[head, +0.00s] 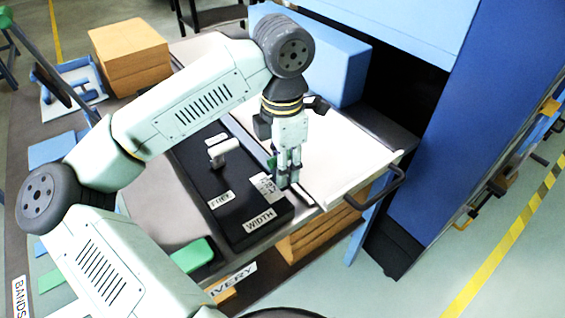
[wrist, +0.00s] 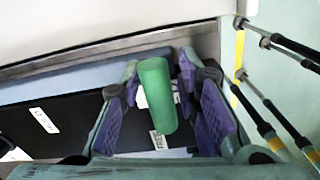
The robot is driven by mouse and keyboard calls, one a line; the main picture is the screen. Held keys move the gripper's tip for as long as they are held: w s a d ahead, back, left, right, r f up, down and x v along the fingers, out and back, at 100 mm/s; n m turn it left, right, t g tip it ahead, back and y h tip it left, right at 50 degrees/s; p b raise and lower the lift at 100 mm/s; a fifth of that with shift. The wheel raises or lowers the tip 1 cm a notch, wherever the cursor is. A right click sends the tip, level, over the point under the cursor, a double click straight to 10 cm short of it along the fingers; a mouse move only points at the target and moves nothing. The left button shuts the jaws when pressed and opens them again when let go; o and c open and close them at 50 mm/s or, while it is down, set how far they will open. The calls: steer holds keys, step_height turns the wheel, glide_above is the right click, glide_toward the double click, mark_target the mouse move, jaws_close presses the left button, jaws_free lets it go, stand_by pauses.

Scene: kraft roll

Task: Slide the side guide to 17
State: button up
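The side guide (head: 240,135) looks like a thin dark bar along the left edge of the white sheet. A green upright piece (wrist: 155,95), apparently its handle, stands between my fingers in the wrist view. My gripper (head: 288,180) points down at the guide's near end. In the wrist view its purple-padded fingers (wrist: 160,85) are apart, with a gap right of the green piece; contact on the left cannot be told. A scale plate (head: 267,187) lies beside the gripper on the black panel (head: 195,165); its numbers and the guide's reading are unreadable.
The panel carries a white T-shaped lever (head: 222,150), a FREE label (head: 220,199) and a WIDTH label (head: 260,221). A white sheet (head: 340,150) covers the table to the right. A blue box (head: 330,60) and blue cabinet (head: 480,120) stand behind. A dark rail handle (head: 385,190) juts out right.

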steer(key=shift+f, duration=0.15)
steer(key=shift+c, duration=0.2)
jaws_close()
stand_by(0.6)
